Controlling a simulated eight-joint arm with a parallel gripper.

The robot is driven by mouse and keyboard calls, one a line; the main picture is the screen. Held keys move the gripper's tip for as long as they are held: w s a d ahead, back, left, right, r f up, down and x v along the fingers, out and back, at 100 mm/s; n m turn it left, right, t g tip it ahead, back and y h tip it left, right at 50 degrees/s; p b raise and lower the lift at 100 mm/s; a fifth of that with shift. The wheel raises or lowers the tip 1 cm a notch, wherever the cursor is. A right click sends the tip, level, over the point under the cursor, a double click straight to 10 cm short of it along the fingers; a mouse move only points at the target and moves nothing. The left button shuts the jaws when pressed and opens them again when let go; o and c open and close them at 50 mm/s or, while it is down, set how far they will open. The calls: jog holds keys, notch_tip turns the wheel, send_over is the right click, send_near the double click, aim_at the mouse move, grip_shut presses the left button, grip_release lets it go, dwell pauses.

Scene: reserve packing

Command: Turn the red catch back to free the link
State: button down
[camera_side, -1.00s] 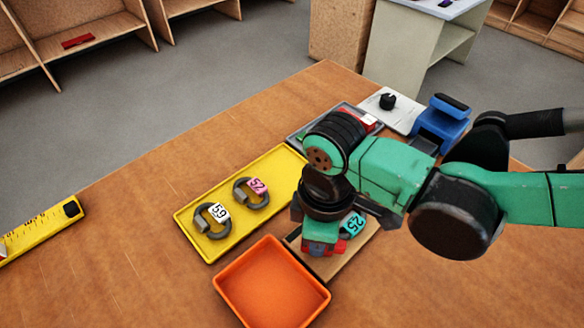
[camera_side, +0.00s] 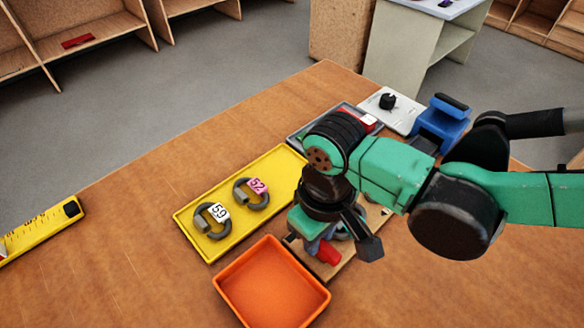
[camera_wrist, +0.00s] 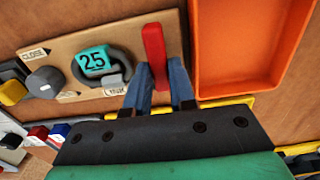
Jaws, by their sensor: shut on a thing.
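The red catch (camera_wrist: 153,45) stands on a wooden board (camera_wrist: 125,38) in the wrist view, and its red end also shows in the side view (camera_side: 328,253). My gripper (camera_wrist: 160,88) has its blue fingers closed on either side of the catch; in the side view it is low over the board (camera_side: 316,238). In the side view my gripper mostly hides the link.
An orange tray (camera_side: 236,302) sits close beside the board. A yellow tray (camera_side: 190,224) holds two links tagged 59 and 52. A grey knob (camera_wrist: 44,82) by a CLOSE label is on the board. A blue object (camera_side: 440,122) stands behind.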

dwell(0.4)
jog(key=c, duration=0.7)
grip_release()
jog(key=shift+c, duration=0.2)
jog(key=shift+r, duration=2.85)
jog(key=w+d+r+m+t+y, duration=0.1)
jog(key=w+d+r+m+t, duration=0.15)
jog(key=d, duration=0.85)
jog(key=w+d+r+m+t, duration=0.2)
jog(key=w+d+r+m, duration=0.15)
jog(key=d, duration=0.75)
jog(key=s+d+f+m+t+h, duration=0.1)
jog(key=s+d+m+t, duration=0.1)
jog(key=d, duration=0.7)
jog(key=shift+s+d+m+t, duration=0.15)
jog(key=shift+s+m+t, duration=0.3)
jog(key=shift+s, duration=0.45)
